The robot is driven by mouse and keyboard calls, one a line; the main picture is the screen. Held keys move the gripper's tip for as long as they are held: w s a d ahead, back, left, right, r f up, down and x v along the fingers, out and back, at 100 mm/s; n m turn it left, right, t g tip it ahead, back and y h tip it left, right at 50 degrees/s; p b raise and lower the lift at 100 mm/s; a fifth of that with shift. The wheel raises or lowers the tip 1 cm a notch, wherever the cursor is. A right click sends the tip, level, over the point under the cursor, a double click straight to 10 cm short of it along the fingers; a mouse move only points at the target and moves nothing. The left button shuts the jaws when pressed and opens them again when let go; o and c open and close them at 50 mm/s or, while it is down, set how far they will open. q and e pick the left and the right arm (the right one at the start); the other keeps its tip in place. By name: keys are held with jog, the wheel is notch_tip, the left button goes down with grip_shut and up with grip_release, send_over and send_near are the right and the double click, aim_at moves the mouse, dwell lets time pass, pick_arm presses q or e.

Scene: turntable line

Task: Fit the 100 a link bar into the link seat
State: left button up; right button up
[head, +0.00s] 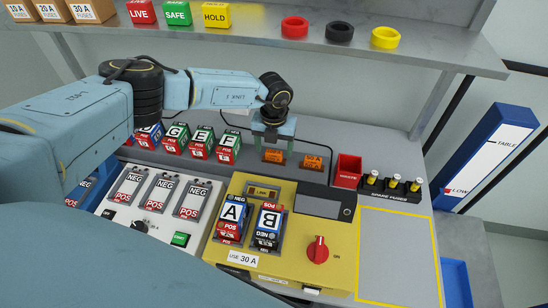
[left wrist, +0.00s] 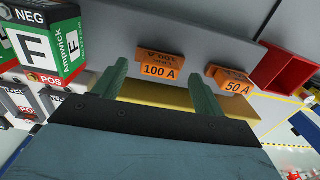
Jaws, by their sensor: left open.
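The orange 100 A link bar (head: 273,156) lies on the grey bench behind the yellow unit; it also shows in the left wrist view (left wrist: 160,71). My left gripper (head: 271,146) is above it, fingers pointing down. In the left wrist view my gripper's two fingers (left wrist: 160,72) are apart, with the bar showing in the gap and nothing held. Contact with the bar cannot be told. The link seat (head: 262,192), marked LINK, is at the top of the yellow unit and looks empty. My right gripper is not in view.
A similar 50 A bar (head: 314,162) lies right of the 100 A bar. A red bin (head: 347,171) and spare fuses (head: 391,188) stand further right. Lettered batteries (head: 202,142) line the left. Batteries A (head: 232,218) and B (head: 267,227) sit below the seat.

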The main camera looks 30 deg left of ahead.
pick_arm(q)
notch_tip(320, 180, down, 2)
jog(key=shift+f, duration=0.1)
jog(key=c, duration=1.3)
jog(key=shift+o, duration=0.2)
